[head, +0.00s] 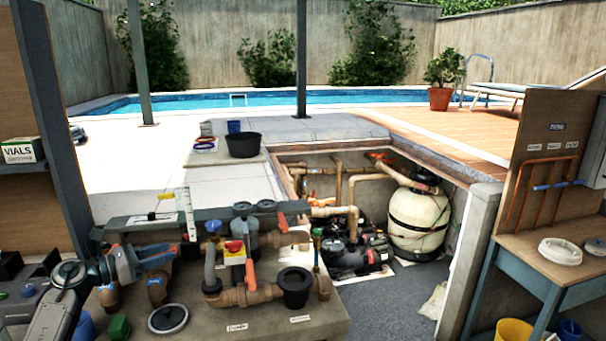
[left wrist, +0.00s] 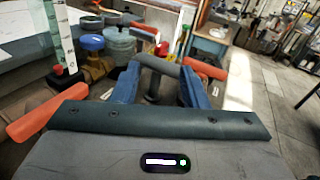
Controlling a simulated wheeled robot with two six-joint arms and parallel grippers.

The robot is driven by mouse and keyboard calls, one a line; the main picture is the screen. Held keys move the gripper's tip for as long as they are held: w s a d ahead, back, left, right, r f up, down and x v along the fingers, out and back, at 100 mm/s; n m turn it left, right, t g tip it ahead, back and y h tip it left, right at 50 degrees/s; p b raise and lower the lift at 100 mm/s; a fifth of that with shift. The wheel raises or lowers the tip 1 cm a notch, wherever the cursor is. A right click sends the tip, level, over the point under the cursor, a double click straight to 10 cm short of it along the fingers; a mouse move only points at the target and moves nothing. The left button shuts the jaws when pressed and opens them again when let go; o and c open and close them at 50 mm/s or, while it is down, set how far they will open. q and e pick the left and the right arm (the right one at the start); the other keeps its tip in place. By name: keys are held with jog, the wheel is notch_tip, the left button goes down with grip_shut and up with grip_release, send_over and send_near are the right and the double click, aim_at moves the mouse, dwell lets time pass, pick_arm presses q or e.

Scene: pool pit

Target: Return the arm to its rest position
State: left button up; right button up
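My left gripper (head: 135,262) shows at the lower left in the head view, over the left part of the pipework bench. In the left wrist view its two blue fingers (left wrist: 160,85) stand apart. A grey bent pipe (left wrist: 155,67) shows beyond and between them; I see no object clearly gripped. My left arm reaches in from the bottom left corner. My right gripper is not in view.
Beyond is a pit with a cream filter tank (head: 418,220) and a black pump (head: 360,252).

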pick_arm(q)
jog(key=s+f+m+t+y, duration=0.2)
jog(key=s+f+m+y, duration=0.8)
jog(key=m, duration=0.7)
jog(key=s+f+m+t+y, duration=0.1)
jog(key=s+f+m+y, duration=0.65)
jog(key=s+m, duration=0.75)
jog(key=s+d+f+n+g+h, duration=0.1)
jog(key=s+d+f+g, duration=0.2)
jog(key=s, duration=0.4)
jog(key=s+d+f+n+g+h, duration=0.15)
jog(key=s+g, duration=0.25)
jog(key=s, duration=0.4)
jog(key=s+d+f+n+g+h, duration=0.1)
jog(key=s+d+f+n+g, duration=0.2)
jog(key=s, duration=0.4)
notch_tip(320, 180, down, 28)
jog(key=w+a+f+g, duration=0.1)
jog(key=a+g, duration=0.1)
jog(key=s+a+f, duration=0.1)
jog(key=s+f, duration=1.8)
jog(key=f, duration=0.2)
jog(key=shift+s+a+m+g, duration=0.2)
jog(key=shift+m+g, duration=0.15)
jog(key=shift+g, duration=0.05)
